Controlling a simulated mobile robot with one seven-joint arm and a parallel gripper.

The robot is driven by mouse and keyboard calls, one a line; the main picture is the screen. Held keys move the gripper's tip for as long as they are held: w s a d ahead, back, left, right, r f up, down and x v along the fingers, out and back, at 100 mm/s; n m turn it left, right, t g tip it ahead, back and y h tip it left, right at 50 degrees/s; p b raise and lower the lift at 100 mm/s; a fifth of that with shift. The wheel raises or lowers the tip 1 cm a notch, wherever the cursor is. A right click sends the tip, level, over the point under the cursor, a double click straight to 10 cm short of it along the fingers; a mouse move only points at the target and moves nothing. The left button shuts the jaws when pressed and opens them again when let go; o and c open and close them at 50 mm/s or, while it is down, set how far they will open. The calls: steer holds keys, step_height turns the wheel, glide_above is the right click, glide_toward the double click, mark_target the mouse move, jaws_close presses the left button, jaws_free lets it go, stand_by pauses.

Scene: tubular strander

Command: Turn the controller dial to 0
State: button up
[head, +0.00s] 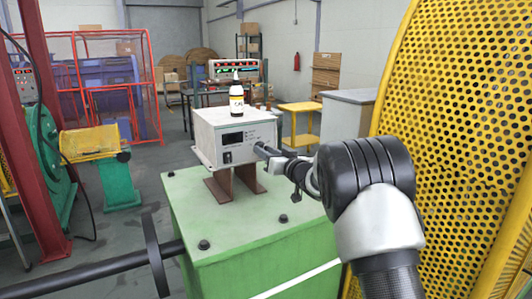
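The controller (207,150) is a light grey box with a dark display and small switches on its front. It stands on brown supports on top of a green machine housing. My arm reaches in from the right, and my gripper (262,150) is at the right part of the controller's front face. The dial cannot be made out; the gripper covers that part of the panel. The fingers are too small to show whether they are open, shut or touching the dial.
Yellow perforated guard (455,110) rises close on the right of my arm. A dark horizontal shaft (95,265) lies at lower left. The green housing top (225,218) has several bolts.

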steer(key=shift+n+b, duration=0.3)
steer(key=shift+b, duration=0.05)
steer(key=shift+s+a+n+t+h+b, duration=0.1)
steer(key=shift+n+h+b, duration=0.15)
steer(key=shift+n+b, duration=4)
steer(key=shift+w+n+t+h+b, duration=0.1)
steer(key=shift+n+h+b, duration=0.1)
steer(key=shift+n+b, duration=4.05)
steer(key=shift+s+a+n+t+h+b, duration=0.2)
steer(key=shift+n+b, duration=2)
steer(key=shift+n, duration=4.1)
steer(key=shift+w+d, duration=0.1)
steer(key=shift+d, duration=0.05)
